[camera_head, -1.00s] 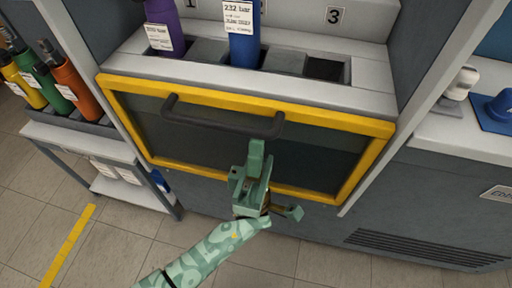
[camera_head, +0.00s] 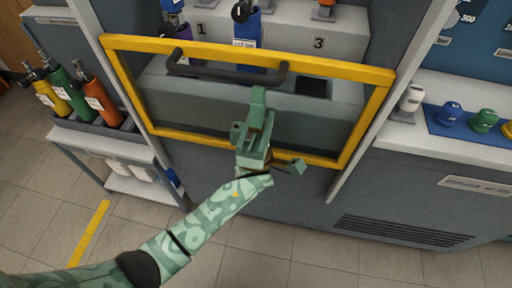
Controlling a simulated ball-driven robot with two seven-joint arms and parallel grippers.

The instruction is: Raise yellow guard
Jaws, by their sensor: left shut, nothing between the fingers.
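The yellow-framed guard (camera_head: 350,147) with a clear pane stands partly raised across the front of the testbench. Its top bar crosses in front of the cylinders. A dark handle (camera_head: 225,74) is fixed near the top of the guard. My left gripper (camera_head: 258,98) is in front of the pane, just below the handle's right part, with its fingers shut and pointing up. Nothing shows between the fingers. Whether the fingertips touch the handle or the guard is unclear. My right gripper is not in view.
Behind the guard stand a purple cylinder (camera_head: 175,24) and a blue cylinder (camera_head: 247,28) in bench slots. A cart (camera_head: 100,142) with yellow, green and orange cylinders is at left. A side counter at right holds a blue mat (camera_head: 436,125) with coloured knobs.

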